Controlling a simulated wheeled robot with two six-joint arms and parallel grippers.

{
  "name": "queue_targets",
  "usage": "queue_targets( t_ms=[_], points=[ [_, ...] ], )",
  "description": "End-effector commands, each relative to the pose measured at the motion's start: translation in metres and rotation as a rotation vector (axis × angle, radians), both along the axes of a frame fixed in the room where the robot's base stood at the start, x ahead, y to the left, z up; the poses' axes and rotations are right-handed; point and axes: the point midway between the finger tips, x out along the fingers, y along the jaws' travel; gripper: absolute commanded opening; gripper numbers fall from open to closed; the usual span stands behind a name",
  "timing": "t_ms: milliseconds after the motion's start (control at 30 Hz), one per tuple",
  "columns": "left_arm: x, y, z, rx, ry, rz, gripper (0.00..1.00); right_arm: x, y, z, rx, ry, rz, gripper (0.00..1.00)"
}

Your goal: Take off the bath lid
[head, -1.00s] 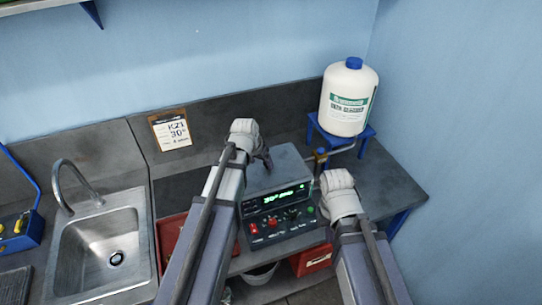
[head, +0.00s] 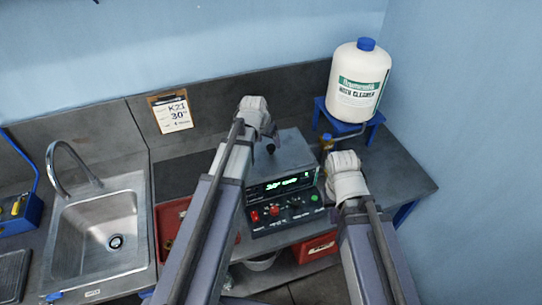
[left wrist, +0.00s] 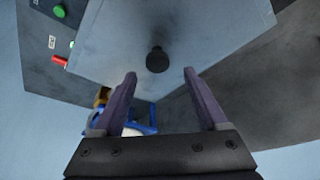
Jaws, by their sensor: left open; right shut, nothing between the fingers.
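The bath is a grey box with a green-lit display and a control panel (head: 282,213). Its flat grey lid (head: 290,152) is on top, with a black knob (head: 271,149). The knob also shows in the left wrist view (left wrist: 157,60), in front of and between my left fingertips. My left gripper (left wrist: 160,74) is open and empty, over the lid and apart from the knob. In the head view my left gripper (head: 270,130) is partly hidden by its own wrist. My right arm's wrist is right of the bath; its fingers are hidden.
A white cleaner bottle (head: 357,85) stands on a blue stand (head: 318,112) behind right. A brown-yellow fitting (head: 327,141) is near the bath's right side. A sink (head: 98,235) and a red tray (head: 172,215) lie left. Bench right of my right wrist is clear.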

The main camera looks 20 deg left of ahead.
Motion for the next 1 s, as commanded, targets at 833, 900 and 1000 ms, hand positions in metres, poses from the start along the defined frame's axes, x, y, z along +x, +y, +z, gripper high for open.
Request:
queue_targets(
  t_ms=[833,900,1000],
  points=[
    [0.015,-0.006,-0.048,0.000,-0.002,0.000,0.66,0.000,0.000,-0.048,-0.001,-0.001,0.003,0.00],
    [0.015,-0.006,-0.048,0.000,-0.002,0.000,0.59,0.000,0.000,-0.048,-0.001,-0.001,0.003,0.00],
    [0.015,-0.006,-0.048,0.000,-0.002,0.000,0.47,0.000,0.000,-0.048,-0.001,-0.001,0.003,0.00]
  ],
)
